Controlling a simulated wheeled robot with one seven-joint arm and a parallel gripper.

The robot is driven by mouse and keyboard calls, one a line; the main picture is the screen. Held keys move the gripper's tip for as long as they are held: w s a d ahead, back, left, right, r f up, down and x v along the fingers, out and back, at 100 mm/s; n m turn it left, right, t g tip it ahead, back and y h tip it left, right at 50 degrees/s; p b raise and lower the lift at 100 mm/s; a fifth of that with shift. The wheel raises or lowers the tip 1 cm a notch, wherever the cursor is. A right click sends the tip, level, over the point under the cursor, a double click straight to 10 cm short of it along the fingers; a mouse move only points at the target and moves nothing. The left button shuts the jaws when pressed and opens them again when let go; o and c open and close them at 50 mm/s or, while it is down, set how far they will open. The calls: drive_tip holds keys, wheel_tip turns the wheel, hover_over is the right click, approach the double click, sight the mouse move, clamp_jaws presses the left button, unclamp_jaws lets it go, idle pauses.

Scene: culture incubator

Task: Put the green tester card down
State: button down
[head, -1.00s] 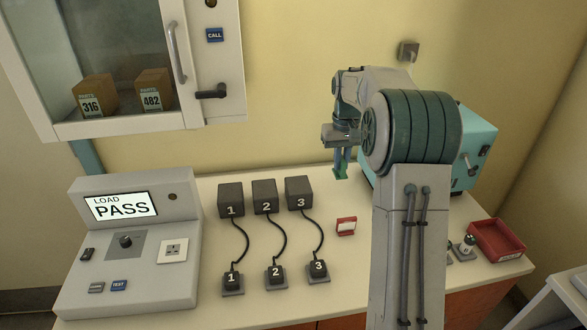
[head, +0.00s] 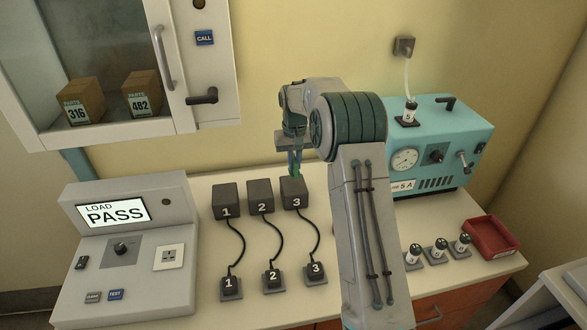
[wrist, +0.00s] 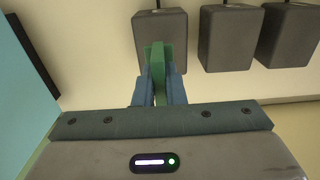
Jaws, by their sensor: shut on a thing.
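My gripper (head: 295,165) is shut on the green tester card (wrist: 157,68). In the wrist view the card stands upright between the two blue fingers, its tip sticking out past them. In the head view the card is a small green piece (head: 297,171) just at the top of the dark box marked 3 (head: 294,192). In the wrist view the card overlaps the nearest dark box (wrist: 173,28). I cannot tell whether it touches that box.
Boxes 1 (head: 226,202) and 2 (head: 261,197) stand left of box 3, cabled to numbered plugs. A tester reading PASS (head: 115,212) is at left. A teal unit (head: 460,150), several dark-capped vials and a red tray (head: 490,237) are at right.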

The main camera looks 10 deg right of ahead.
sight(294, 172)
drive_tip(key=shift+w+a+f, duration=0.1)
drive_tip(key=shift+a+f, duration=0.05)
drive_tip(key=shift+f, duration=0.05)
drive_tip(key=shift+f+p, duration=0.6)
drive_tip(key=shift+f, duration=1.3)
drive_tip(key=shift+f, duration=0.2)
drive_tip(key=c, duration=1.5)
unclamp_jaws()
drive_tip(key=shift+r, duration=0.15)
